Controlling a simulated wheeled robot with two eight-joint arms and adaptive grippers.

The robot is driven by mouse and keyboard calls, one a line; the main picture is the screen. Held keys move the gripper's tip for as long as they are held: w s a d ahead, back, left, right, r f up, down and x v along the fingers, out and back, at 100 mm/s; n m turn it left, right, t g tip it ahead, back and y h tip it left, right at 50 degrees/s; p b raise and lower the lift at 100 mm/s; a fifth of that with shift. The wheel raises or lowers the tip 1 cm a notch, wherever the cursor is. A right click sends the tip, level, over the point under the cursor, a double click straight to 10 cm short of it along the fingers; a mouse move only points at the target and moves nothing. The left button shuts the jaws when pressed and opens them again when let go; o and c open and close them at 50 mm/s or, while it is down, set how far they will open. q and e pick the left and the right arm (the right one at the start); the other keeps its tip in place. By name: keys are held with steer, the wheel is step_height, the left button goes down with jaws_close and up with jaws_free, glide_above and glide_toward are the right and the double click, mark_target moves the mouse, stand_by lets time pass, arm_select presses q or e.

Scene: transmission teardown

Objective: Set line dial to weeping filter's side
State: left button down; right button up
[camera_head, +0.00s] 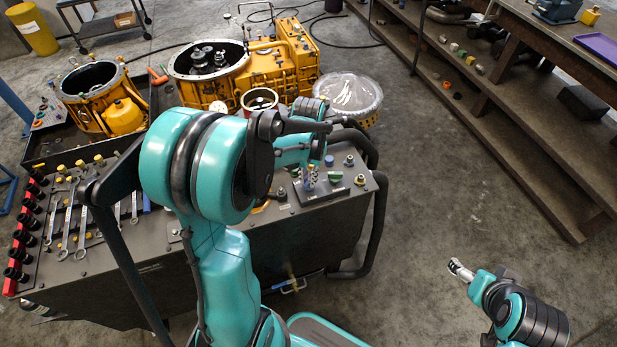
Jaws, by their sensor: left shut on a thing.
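My left arm reaches over the dark cart (300,225), and its gripper (309,184) points down at a small dark panel (336,190) on the cart top. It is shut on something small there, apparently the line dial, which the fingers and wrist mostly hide. I cannot read which way the dial points. A green knob (334,177) is just right of the gripper, and a blue cap (329,160) is behind it. No filter is clearly identifiable, and no leak is visible. My right gripper (460,270) is over the floor at lower right, well away from the cart; its finger opening is unclear.
Wrenches (82,225) and a red socket rail (22,240) lie on the cart's left. Yellow transmission housings (285,60) and a plastic-covered round tub (350,95) stand behind. Black hoses (372,200) curve along the cart's right end. Open floor separates it from the shelves (500,110).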

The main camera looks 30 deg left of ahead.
arm_select(q)
steer(key=c, duration=1.6)
jaws_free()
step_height(320, 180, up, 12)
